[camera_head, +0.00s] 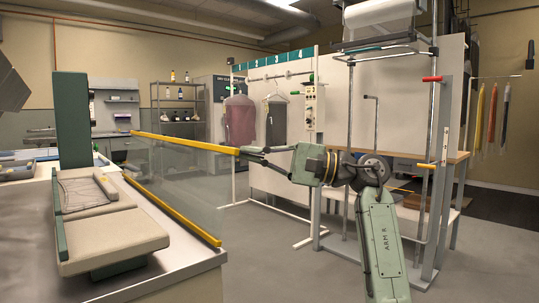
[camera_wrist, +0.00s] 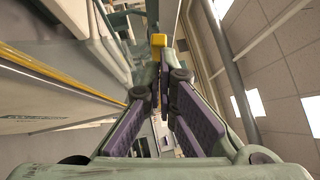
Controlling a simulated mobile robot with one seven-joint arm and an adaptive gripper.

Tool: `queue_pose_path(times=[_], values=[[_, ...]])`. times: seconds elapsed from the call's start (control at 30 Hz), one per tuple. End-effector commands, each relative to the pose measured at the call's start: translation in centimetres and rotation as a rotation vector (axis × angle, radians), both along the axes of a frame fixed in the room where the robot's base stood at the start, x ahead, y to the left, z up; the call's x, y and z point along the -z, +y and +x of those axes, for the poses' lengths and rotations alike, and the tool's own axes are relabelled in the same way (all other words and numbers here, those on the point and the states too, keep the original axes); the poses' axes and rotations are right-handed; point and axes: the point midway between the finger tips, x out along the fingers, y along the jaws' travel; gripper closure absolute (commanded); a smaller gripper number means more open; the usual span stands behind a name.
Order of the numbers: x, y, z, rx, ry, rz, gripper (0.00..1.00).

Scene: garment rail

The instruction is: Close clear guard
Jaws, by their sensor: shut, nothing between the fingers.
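The clear guard (camera_head: 190,180) is a see-through panel in the head view, beside the press at left. A yellow bar (camera_head: 185,143) runs along its top edge and a yellow strip (camera_head: 172,211) lies along the table edge below. My gripper (camera_head: 244,151) is at the right, near end of the top bar, with its fingers pointing left at it. In the wrist view my gripper (camera_wrist: 163,72) is shut and empty. The yellow bar end (camera_wrist: 158,40) shows just past the fingertips; whether they touch it I cannot tell.
The press with its beige padded board (camera_head: 110,233) and upright green part (camera_head: 72,120) stands behind the guard on the table (camera_head: 175,272). A garment rail with hanging clothes (camera_head: 239,120) stands at the back. Grey floor (camera_head: 265,255) is clear between table and frame.

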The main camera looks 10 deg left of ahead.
Motion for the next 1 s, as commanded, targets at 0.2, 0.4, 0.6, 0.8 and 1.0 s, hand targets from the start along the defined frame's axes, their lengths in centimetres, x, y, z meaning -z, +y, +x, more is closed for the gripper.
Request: queue_pose_path(times=[0.2, 0.4, 0.6, 0.8, 1.0], values=[[-1.1, 1.7, -2.3, -0.001, -0.115, -0.09, 1.0], [-1.2, 2.7, -3.4, 0.001, -0.178, -0.14, 1.0], [-1.2, 3.1, -4.0, 0.0, -0.208, -0.163, 1.0], [-1.2, 3.2, -4.1, -0.001, -0.213, -0.167, 1.0], [-1.2, 3.3, -4.2, -0.002, -0.213, -0.167, 1.0]])
